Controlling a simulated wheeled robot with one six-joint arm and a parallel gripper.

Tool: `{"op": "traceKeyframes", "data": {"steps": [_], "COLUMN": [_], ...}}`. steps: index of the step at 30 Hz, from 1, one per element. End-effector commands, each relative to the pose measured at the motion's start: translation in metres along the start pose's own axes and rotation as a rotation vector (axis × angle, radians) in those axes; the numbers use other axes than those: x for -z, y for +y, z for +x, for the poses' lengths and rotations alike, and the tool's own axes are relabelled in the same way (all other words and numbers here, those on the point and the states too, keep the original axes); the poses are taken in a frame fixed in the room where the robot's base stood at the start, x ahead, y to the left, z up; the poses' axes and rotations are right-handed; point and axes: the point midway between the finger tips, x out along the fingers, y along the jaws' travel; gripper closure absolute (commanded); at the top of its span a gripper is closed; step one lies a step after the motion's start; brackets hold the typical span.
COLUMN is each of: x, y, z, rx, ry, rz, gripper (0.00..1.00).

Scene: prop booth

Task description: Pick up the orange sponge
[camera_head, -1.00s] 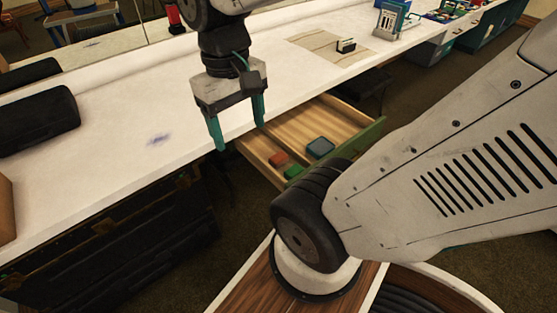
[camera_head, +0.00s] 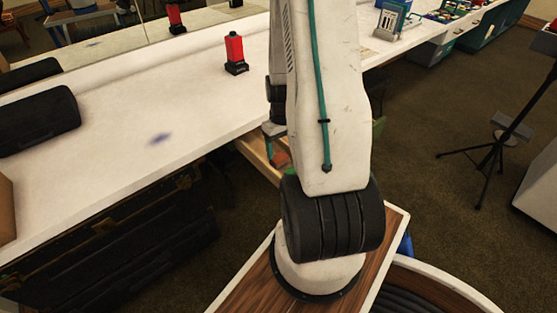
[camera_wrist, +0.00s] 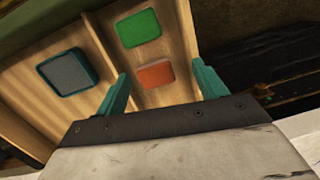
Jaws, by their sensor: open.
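The orange sponge (camera_wrist: 156,75) lies in an open wooden drawer (camera_wrist: 181,50); a bit of it shows in the head view (camera_head: 281,158) beside my arm. My gripper (camera_wrist: 160,68) is open and empty. In the wrist view its two teal fingers appear on either side of the orange sponge, apart from it. The height of the fingers above it is hard to tell. In the head view my arm hides most of the gripper and drawer; one teal finger shows near the drawer.
A green sponge-like block (camera_wrist: 138,28) lies close to the orange sponge. A grey, teal-edged block (camera_wrist: 68,72) lies across a thin divider. The drawer walls are near the fingers. The white counter (camera_head: 190,110) is above, with a red-and-black object (camera_head: 235,53) on it.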

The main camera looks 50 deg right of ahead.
Motion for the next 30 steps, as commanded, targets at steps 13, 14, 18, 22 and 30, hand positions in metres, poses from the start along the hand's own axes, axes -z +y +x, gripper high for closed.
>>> {"op": "traceKeyframes", "data": {"steps": [13,14,18,22,30], "x": [0.031,0.031,0.034,0.037,0.038], "y": [0.013,0.013,0.013,0.014,0.015], "z": [0.022,0.025,0.045,0.062,0.071], "rx": [-0.059,-0.059,-0.058,-0.059,-0.060], "ry": [0.110,0.110,0.107,0.109,0.112], "rz": [-0.101,-0.101,-0.101,-0.100,-0.100], "gripper": [0.29,0.29,0.29,0.29,0.29]}}
